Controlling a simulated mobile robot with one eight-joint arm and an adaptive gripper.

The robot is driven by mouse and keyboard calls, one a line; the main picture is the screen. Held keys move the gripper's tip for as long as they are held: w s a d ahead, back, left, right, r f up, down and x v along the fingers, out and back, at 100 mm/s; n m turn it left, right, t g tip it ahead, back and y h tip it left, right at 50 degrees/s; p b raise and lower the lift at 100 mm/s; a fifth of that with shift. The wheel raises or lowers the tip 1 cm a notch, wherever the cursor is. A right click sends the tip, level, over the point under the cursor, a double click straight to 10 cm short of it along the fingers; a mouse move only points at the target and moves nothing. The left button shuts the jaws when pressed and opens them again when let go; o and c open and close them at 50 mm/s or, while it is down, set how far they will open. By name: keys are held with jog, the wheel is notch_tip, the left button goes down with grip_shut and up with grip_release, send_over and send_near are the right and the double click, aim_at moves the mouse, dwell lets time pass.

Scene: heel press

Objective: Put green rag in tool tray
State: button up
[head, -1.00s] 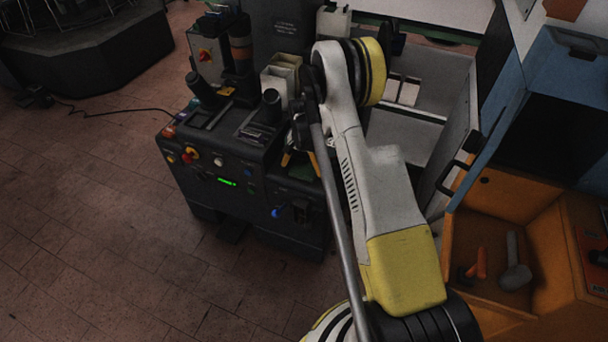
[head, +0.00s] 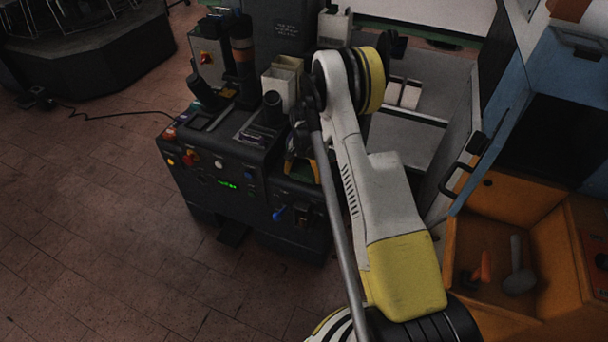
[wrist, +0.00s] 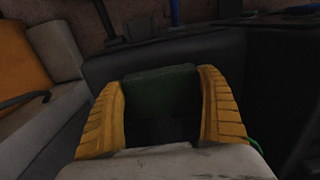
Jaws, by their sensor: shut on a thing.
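My gripper (wrist: 165,112) has yellow ribbed fingers and is shut on the dark green rag (wrist: 160,90), which spans between the fingertips in the wrist view. In the head view my gripper (head: 300,170) is mostly hidden behind my arm, at the right front of the dark machine; the rag cannot be made out there. An orange tray (head: 470,238) with tools in it, likely the tool tray, lies at the lower right, well away from my gripper.
The dark machine (head: 215,172) has knobs, levers and upright posts close to my gripper. A hammer-like tool (head: 519,268) and an orange-handled tool (head: 485,267) lie in the orange tray. An open door with a black handle (head: 462,165) stands behind the tray.

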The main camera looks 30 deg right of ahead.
aim_at(304, 173)
jog(key=shift+r+p, duration=0.3)
jog(key=shift+r, duration=0.25)
notch_tip(304, 173, up, 3)
jog(key=shift+f+p, duration=0.15)
jog(key=shift+p, duration=0.7)
jog(key=s+d+p, duration=0.4)
jog(key=s+d, duration=0.7)
jog(key=s, duration=0.3)
jog(key=shift+s+f, duration=0.15)
jog(key=shift+f, duration=0.15)
jog(key=shift+s, duration=0.1)
